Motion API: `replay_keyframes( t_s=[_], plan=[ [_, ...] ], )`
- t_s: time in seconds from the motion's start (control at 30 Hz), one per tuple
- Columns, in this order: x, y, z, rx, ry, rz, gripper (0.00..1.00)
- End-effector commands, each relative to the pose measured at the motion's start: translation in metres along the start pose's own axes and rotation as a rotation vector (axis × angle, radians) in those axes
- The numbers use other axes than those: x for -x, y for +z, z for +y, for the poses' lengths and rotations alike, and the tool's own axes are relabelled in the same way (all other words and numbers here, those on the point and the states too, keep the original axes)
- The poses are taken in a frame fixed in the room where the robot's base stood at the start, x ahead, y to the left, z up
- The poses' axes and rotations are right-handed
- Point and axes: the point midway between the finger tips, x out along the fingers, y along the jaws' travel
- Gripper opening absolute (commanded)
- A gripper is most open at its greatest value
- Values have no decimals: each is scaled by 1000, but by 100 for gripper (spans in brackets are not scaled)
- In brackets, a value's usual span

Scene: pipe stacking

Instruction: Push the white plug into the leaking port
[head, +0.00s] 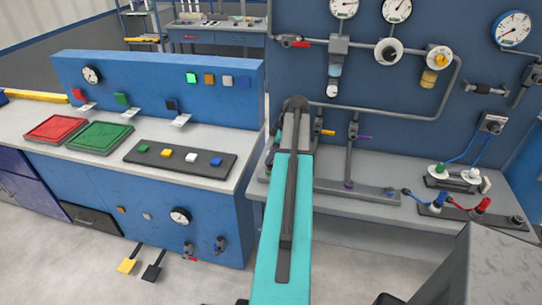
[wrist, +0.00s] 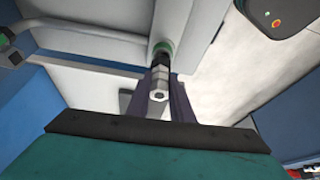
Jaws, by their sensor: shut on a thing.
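In the wrist view my gripper (wrist: 164,88) has its two dark fingers close together around a pale grey-white hex-ended piece (wrist: 160,96), which looks like the white plug. A black section (wrist: 161,60) lies beyond it, in line with a green ring (wrist: 160,47) on a pale surface. I cannot tell whether the plug is inside an opening there. No leak can be made out in either view, so I cannot tell which port is leaking. In the head view my teal arm reaches away from the camera and hides my gripper and the piece.
A pipe rack (head: 352,185) with an orange-handled valve (head: 323,132) and a purple-handled valve (head: 358,137) stands beside my arm. A black strip (head: 150,163) with coloured blocks lies on the left bench (head: 230,181). Plugs and cables (head: 470,205) stand at right.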

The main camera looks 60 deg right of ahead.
Motion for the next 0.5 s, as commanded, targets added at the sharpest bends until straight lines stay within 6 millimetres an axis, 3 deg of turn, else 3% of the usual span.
replay_keyframes(
  t_s=[0.5],
  plan=[
    [-7,3,0,0,0,0,0]
  ],
)
